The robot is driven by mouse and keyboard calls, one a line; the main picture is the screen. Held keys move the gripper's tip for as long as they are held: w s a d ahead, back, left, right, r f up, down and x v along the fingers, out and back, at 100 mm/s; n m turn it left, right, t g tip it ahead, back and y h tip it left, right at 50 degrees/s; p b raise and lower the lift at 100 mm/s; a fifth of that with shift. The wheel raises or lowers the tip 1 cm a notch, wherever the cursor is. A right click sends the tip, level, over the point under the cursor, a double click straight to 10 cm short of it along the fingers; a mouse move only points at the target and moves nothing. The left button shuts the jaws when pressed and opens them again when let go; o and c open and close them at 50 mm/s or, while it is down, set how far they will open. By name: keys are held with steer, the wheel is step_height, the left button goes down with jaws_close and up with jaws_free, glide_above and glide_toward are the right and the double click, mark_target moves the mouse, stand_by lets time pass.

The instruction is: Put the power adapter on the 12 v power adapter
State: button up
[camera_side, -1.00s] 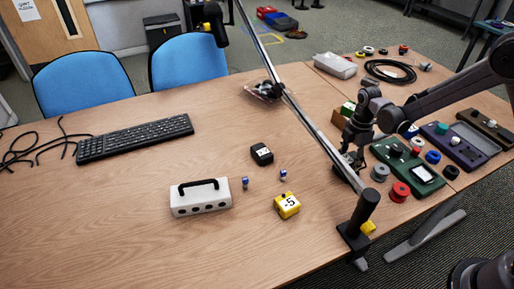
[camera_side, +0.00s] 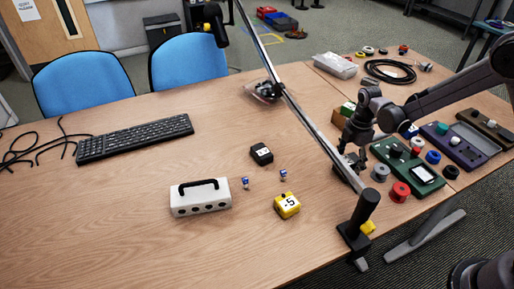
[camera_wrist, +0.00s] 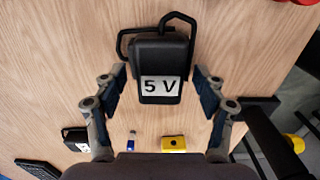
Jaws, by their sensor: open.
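A black power adapter marked "5 V" (camera_wrist: 160,88) with a black cable loop lies on the table in the wrist view. My gripper (camera_wrist: 160,74) is open, with one finger on each side of this adapter and a gap on both sides. In the side view my gripper (camera_side: 349,163) is low over the table behind the metal rail, and the 5 V adapter cannot be made out there. Another black block with a white label (camera_side: 261,154) lies mid-table, also in the wrist view (camera_wrist: 77,138); its label is unreadable. I see no readable "12 V" mark.
The metal rail (camera_side: 310,122) crosses beside my gripper to a black post (camera_side: 358,222). Green device (camera_side: 408,166) and spools are right. Table's front left is clear.

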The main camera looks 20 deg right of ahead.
mark_target(349, 159)
step_height(349, 159, up, 11)
steer(key=s+a+r+m+t, duration=0.2)
steer(key=s+r+m+t, duration=0.1)
steer(key=s+m, duration=0.5)
steer(key=s+a+r+m+t, duration=0.2)
steer(key=s+r+m+t, duration=0.2)
steer(key=s+m, duration=0.5)
steer(key=shift+s+a+r+m, duration=0.25)
steer(key=shift+r+m, duration=0.25)
steer(key=shift+r, duration=0.65)
